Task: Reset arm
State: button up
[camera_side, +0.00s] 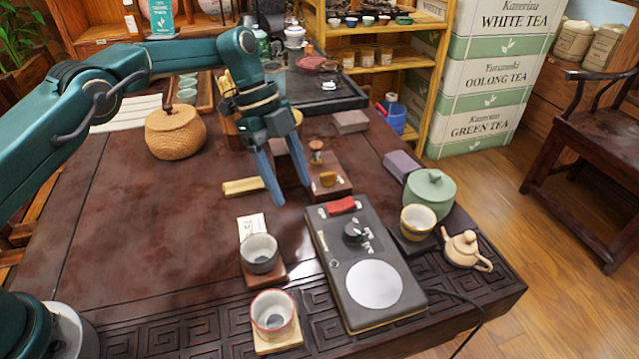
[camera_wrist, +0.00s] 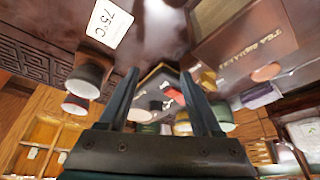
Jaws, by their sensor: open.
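My gripper (camera_side: 291,200) is open and empty, its two blue fingers pointing down above the dark wooden table (camera_side: 140,220). It hangs behind the black device with a round white plate (camera_side: 372,285) and left of a wooden box (camera_side: 330,178). In the wrist view my gripper (camera_wrist: 160,78) shows two spread fingers with nothing held between them. The wooden box (camera_wrist: 240,45) with lettering is at the upper right there, and a white card marked 75°C (camera_wrist: 110,22) is at the upper left.
Two cups, one grey (camera_side: 260,253) and one red-rimmed (camera_side: 273,314), stand on coasters in front. A green lidded pot (camera_side: 430,190), a yellow cup (camera_side: 418,220) and a small teapot (camera_side: 466,250) stand at the right. A woven basket (camera_side: 175,132) is at the left. The table's left middle is clear.

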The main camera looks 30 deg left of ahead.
jog(key=s+a+r+n+t+y, duration=0.15)
jog(key=s+r, duration=0.25)
jog(key=r, duration=0.5)
jog(key=s+a+r+n+t, duration=0.2)
jog(key=s+r+n+t, duration=0.1)
jog(key=r, duration=0.7)
jog(key=s+a+n+t+y, duration=0.2)
jog(key=s+a+n, duration=0.2)
jog(key=s+n, duration=0.5)
jog(key=s+a+f+n, duration=0.2)
jog(key=s+f+n, duration=0.5)
jog(key=f, duration=0.1)
jog(key=shift+s+y, duration=0.2)
jog(key=shift+y, duration=0.25)
